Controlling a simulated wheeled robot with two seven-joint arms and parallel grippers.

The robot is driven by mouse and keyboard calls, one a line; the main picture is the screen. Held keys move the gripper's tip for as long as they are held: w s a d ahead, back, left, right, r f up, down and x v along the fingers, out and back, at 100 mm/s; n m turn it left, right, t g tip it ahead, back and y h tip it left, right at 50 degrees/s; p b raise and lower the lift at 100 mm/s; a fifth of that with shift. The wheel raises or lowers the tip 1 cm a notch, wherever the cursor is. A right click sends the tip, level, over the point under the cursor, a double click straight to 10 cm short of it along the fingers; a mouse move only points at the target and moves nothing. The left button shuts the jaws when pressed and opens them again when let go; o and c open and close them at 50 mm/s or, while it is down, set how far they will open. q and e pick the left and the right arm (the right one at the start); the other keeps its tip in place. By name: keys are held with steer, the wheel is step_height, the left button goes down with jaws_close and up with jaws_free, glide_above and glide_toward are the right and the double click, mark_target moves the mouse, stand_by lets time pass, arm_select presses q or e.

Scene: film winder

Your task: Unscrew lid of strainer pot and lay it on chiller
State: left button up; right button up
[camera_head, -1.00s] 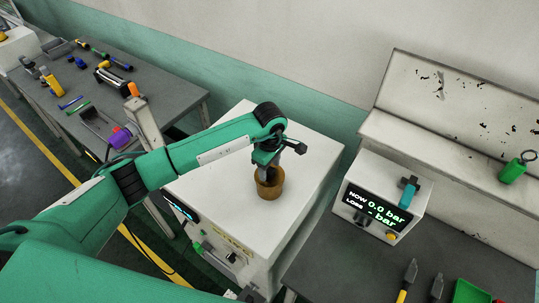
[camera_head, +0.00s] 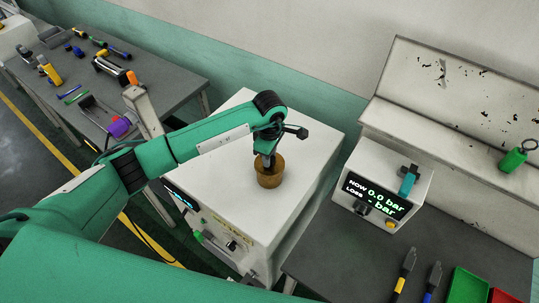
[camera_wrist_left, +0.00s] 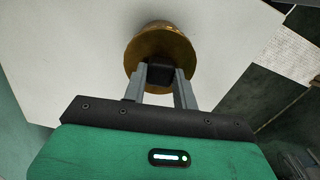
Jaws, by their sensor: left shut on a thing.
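The strainer pot (camera_head: 269,178) is a small brass-brown round pot standing on top of the white cabinet (camera_head: 215,192), which looks like the chiller. My left gripper (camera_head: 267,160) points down over the pot. In the left wrist view, its two grey fingers (camera_wrist_left: 160,88) are shut on the black knob (camera_wrist_left: 160,73) of the brass lid (camera_wrist_left: 158,45). The lid appears to be on the pot. Whether its thread is loose cannot be seen. My right gripper is not in view.
The cabinet top is clear around the pot. A tool table (camera_head: 175,95) is at the back left.

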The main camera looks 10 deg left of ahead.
arm_select(q)
steer(key=shift+n, duration=1.1)
steer(key=shift+n, duration=2)
steer(key=shift+n+b, duration=0.3)
steer(key=shift+n, duration=0.3)
steer(key=n, duration=0.2)
steer(key=shift+n, duration=0.4)
